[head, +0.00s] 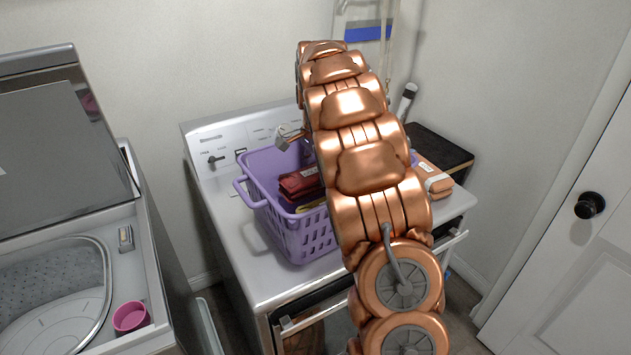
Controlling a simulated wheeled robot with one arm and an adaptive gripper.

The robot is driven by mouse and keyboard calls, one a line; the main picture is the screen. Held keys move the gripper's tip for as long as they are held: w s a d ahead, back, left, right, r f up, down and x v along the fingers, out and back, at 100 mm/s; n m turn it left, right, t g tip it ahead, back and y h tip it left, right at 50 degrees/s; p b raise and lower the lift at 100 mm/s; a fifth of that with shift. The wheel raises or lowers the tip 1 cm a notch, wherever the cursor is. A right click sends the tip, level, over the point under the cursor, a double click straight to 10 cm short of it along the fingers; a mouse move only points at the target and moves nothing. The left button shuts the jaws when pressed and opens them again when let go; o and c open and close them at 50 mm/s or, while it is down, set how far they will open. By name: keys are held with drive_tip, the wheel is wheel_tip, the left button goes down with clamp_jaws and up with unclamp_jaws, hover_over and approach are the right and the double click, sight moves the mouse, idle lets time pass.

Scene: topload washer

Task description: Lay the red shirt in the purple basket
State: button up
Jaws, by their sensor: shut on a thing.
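The purple basket (300,235) stands on the white top of a stove-like appliance, partly covered by my arm. The dark red shirt (300,183), folded, shows inside the basket's opening, left of my arm. Its right part is hidden, and I cannot tell how far it rests on what lies below. A small grey and copper part of my gripper (287,139) shows at the basket's back, left of my arm. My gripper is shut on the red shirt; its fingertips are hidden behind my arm.
A yellowish item (312,207) lies low in the basket. An orange-brown bundle (433,179) lies on the appliance's right side. An open top-load washer (50,270) with a pink cup (130,317) stands at left. A white door (570,260) is at right.

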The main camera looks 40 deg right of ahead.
sight(316, 184)
drive_tip(key=shift+f+p, duration=0.45)
drive_tip(key=shift+f, duration=1.45)
drive_tip(key=shift+f, duration=0.2)
drive_tip(key=o, duration=1.1)
drive_tip(key=shift+r, duration=0.1)
drive_tip(key=shift+r+b, duration=1.3)
drive_tip(key=shift+r, duration=4.8)
drive_tip(key=shift+r, duration=0.1)
